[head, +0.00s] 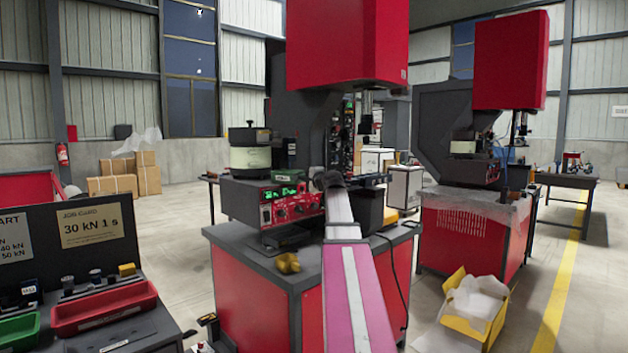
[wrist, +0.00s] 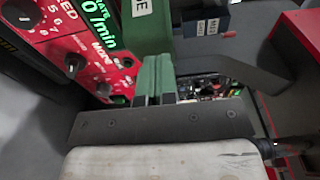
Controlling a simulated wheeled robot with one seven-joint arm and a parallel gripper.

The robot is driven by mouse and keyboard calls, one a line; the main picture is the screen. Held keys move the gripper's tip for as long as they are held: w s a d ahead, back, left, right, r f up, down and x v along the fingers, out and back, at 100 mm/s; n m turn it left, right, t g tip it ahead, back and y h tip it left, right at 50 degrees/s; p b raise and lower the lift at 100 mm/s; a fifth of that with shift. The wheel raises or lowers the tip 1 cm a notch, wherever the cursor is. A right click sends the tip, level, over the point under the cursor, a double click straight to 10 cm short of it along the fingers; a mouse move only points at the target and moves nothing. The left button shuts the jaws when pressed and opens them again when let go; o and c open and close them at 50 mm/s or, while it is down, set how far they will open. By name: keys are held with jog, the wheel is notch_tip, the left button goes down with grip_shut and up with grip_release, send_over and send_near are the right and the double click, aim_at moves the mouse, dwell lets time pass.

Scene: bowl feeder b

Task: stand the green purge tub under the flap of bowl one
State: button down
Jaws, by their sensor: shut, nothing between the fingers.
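Bowl one appears to be the pale round feeder bowl (head: 250,158) with a dark top, above a red control box (head: 287,202) with green digits. My gripper (head: 330,181) is by the right end of the control box. In the wrist view its fingers (wrist: 157,62) are together, empty, just below the dark-green piece. I cannot make out the flap.
A red press (head: 346,45) rises behind the feeder. A yellow piece (head: 288,263) lies on the bench front. A red tray (head: 103,307) and green tray (head: 18,331) are at lower left. A yellow box (head: 473,310) stands on the floor at right.

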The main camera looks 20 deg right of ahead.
aim_at(279, 176)
jog(key=shift+w+a, duration=0.3)
jog(key=shift+a, duration=0.2)
jog(key=shift+a, duration=0.1)
jog(key=w+a, duration=0.1)
jog(key=a, duration=0.1)
jog(key=w+a, duration=0.1)
jog(key=a, duration=0.1)
jog(key=w+a, duration=0.1)
jog(key=a, duration=0.1)
jog(key=shift+w+a, duration=0.1)
jog(key=shift+w, duration=0.3)
